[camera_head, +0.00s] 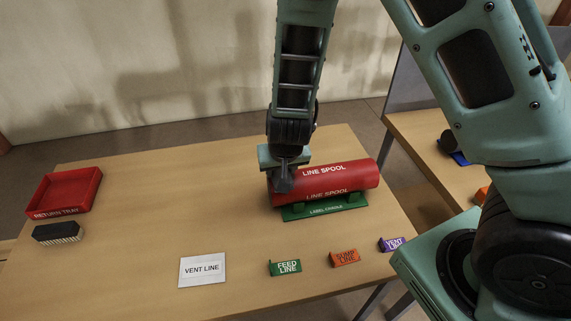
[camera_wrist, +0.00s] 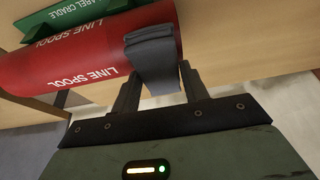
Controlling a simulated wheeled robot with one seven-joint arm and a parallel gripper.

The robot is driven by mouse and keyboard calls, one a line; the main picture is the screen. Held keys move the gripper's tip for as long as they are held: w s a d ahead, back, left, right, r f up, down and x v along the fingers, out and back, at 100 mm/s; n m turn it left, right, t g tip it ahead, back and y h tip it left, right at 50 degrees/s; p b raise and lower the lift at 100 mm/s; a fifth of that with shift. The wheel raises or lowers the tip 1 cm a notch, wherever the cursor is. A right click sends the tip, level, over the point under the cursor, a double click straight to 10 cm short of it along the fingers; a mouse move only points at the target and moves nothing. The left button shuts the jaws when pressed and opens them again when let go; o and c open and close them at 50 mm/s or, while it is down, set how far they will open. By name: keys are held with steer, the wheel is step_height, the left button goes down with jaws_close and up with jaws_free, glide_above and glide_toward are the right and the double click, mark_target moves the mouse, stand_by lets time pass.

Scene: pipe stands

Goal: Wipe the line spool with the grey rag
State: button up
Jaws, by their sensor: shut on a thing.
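The line spool (camera_head: 335,175) is a red cylinder with white lettering. It lies on the green label cradle (camera_head: 325,209) on the table. My gripper (camera_head: 285,172) is at the spool's left end, pointing down. In the wrist view my gripper (camera_wrist: 158,85) is shut on the grey rag (camera_wrist: 152,55), a folded dark grey cloth. The rag lies against the spool (camera_wrist: 85,55) near one end, and it also shows in the head view (camera_head: 283,184). The wrist view also shows part of the cradle (camera_wrist: 70,15).
A red return tray (camera_head: 65,192) and a black brush-like block (camera_head: 57,233) are at the left. A white VENT LINE card (camera_head: 202,270) lies in front. Green (camera_head: 285,268), orange (camera_head: 345,258) and purple (camera_head: 392,244) labels lie along the front right. The table's middle left is clear.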

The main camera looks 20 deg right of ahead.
steer(key=shift+s+d+f+b, duration=0.1)
steer(key=shift+d+f+b, duration=0.15)
steer(key=shift+d+b, duration=0.5)
steer(key=shift+s+d, duration=0.15)
steer(key=shift+d, duration=0.45)
steer(key=shift+a+r+p, duration=0.2)
steer(key=shift+a+p, duration=0.35)
steer(key=shift+a, duration=0.05)
steer(key=shift+a+p, duration=0.55)
steer(key=shift+a, duration=0.25)
steer(key=shift+d+f+b, duration=0.1)
steer(key=shift+d+b, duration=0.25)
steer(key=shift+d, duration=0.15)
steer(key=shift+d+b, duration=0.45)
steer(key=shift+d, duration=0.5)
steer(key=shift+r, duration=0.2)
steer(key=shift+r, duration=0.1)
